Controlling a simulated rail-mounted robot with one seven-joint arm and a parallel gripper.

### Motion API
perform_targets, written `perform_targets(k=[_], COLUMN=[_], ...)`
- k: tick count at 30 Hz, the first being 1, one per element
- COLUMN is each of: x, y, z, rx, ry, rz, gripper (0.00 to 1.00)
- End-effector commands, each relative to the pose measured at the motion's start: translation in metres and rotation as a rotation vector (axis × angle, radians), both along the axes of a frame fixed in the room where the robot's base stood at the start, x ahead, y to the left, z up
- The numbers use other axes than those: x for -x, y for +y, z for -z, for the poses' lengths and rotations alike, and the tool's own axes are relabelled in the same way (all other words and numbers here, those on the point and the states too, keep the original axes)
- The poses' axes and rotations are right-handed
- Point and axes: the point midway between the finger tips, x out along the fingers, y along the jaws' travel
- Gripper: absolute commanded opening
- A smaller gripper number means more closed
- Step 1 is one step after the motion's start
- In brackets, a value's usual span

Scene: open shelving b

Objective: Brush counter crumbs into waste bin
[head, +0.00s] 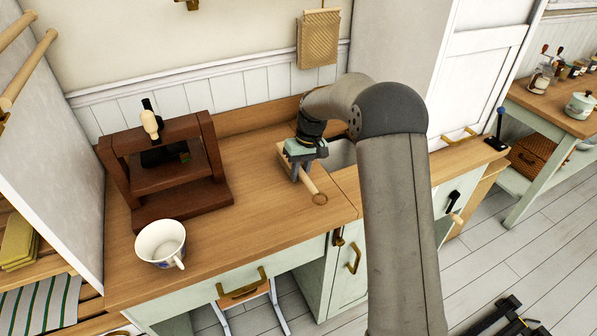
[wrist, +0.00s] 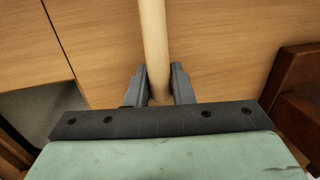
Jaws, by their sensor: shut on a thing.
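My gripper (head: 301,174) is low over the wooden counter (head: 265,215), beside the sink opening. It is shut on the pale wooden handle of a brush (head: 311,186). In the wrist view the round handle (wrist: 153,35) runs between the two dark fingers (wrist: 157,85) and away over the counter top. A pale wooden part shows left of the gripper in the head view; bristles cannot be made out. No crumbs can be told on the counter, and I cannot identify a waste bin in either view.
A white cup (head: 160,242) stands near the counter's front left. A dark wooden press-like frame (head: 166,180) stands behind it. The sink (head: 341,152) lies right of my gripper, partly hidden by my arm. Counter between frame and gripper looks clear. A stool (head: 243,293) is below.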

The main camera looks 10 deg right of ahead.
Motion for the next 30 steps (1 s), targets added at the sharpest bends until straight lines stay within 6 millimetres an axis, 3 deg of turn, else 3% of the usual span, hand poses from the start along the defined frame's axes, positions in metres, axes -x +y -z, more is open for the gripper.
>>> perform_targets(k=[5, 30], x=[-0.001, -0.022], y=[-0.002, -0.057], z=[0.000, -0.001], rx=[0.000, 0.000], ry=[-0.001, -0.001], rz=[0.001, 0.002], gripper=[0.00, 0.00])
